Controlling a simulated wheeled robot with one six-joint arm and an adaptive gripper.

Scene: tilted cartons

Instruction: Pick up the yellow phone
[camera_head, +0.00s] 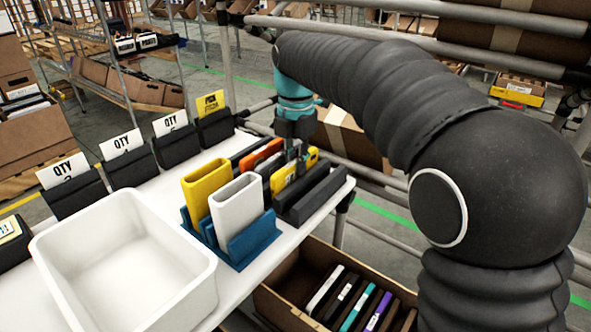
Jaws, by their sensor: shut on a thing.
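The yellow phone (284,180) stands on edge in a dark slotted rack (315,197) near the right end of the white table. My gripper (302,163) reaches down from above and is shut on the phone near its middle. The fingers cover part of the phone, and the front bar of the rack hides its lower part. I cannot tell whether the phone is lifted from its slot. An orange phone (262,153) and a grey one stand just behind it in the rack.
A blue stand (255,238) holds a yellow sleeve (207,187) and a white sleeve (237,210), left of the rack. A white bin (125,265) fills the table's front left. Dark holders with QTY cards (121,143) line the back edge. A carton (275,308) of upright items sits below.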

